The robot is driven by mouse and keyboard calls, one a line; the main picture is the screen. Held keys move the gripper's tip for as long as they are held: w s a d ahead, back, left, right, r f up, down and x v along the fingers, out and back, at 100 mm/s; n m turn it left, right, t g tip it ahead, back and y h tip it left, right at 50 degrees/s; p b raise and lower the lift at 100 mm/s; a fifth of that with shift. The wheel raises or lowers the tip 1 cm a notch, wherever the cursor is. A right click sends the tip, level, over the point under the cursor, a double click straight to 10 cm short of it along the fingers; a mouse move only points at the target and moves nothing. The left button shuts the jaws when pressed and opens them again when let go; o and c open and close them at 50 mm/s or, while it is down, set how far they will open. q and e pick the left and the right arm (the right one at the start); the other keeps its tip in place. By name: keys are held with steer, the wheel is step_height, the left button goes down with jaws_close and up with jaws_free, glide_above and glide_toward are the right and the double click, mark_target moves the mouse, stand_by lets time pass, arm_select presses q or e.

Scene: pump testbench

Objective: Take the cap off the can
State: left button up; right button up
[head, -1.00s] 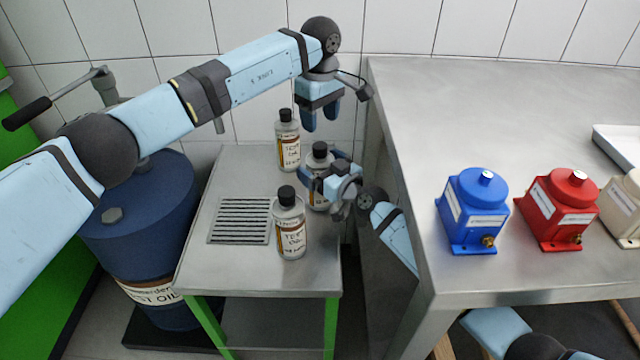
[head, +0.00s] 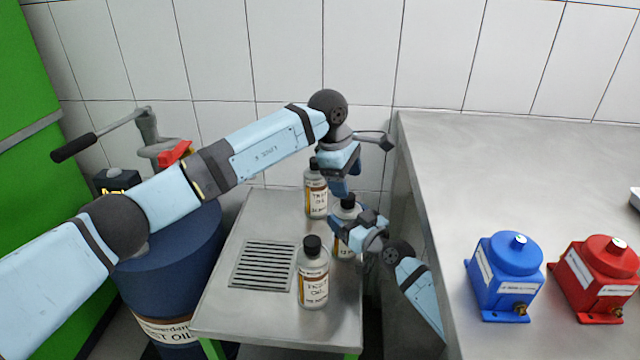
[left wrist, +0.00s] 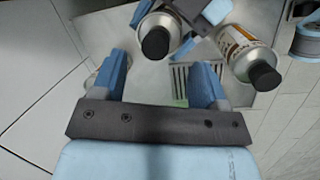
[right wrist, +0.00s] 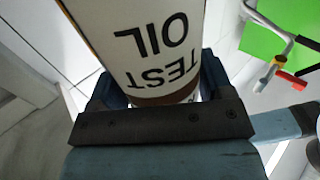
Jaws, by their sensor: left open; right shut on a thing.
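The held can, a grey metal bottle with a black cap and a "TEST OIL" label, stands upright on the small steel table, in the head view (head: 346,206) and upside down in the right wrist view (right wrist: 150,45). My right gripper (head: 350,226) is shut around its body; the fingers also show in the right wrist view (right wrist: 158,80). My left gripper (head: 338,188) is open and empty, just above and left of that can's cap. In the left wrist view a black cap (left wrist: 156,42) lies beyond and between the open fingers (left wrist: 160,72).
Two similar capped cans stand on the table, one in front (head: 313,275) and one behind (head: 316,195). A drain grille (head: 263,266) is at left. A blue barrel (head: 190,245) stands beside the table. The steel bench (head: 440,215) at right bears blue (head: 505,270) and red pumps (head: 597,275).

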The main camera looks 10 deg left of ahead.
arm_select(q)
steer(key=s+a+r+n+t+h, duration=0.25)
steer(key=a+n+t+h, duration=0.2)
steer(key=a+n, duration=0.4)
steer(key=shift+n+g+h, duration=0.25)
steer(key=shift+n+g, duration=0.2)
steer(key=shift+n, duration=0.5)
steer(key=x, duration=0.8)
steer(key=s+d+x, duration=0.1)
steer(key=x, duration=0.4)
steer(key=shift+d+r, duration=0.1)
steer(key=shift+r, duration=0.2)
steer(key=c, duration=1.1)
steer(key=shift+r, duration=0.15)
steer(key=shift+r, duration=1)
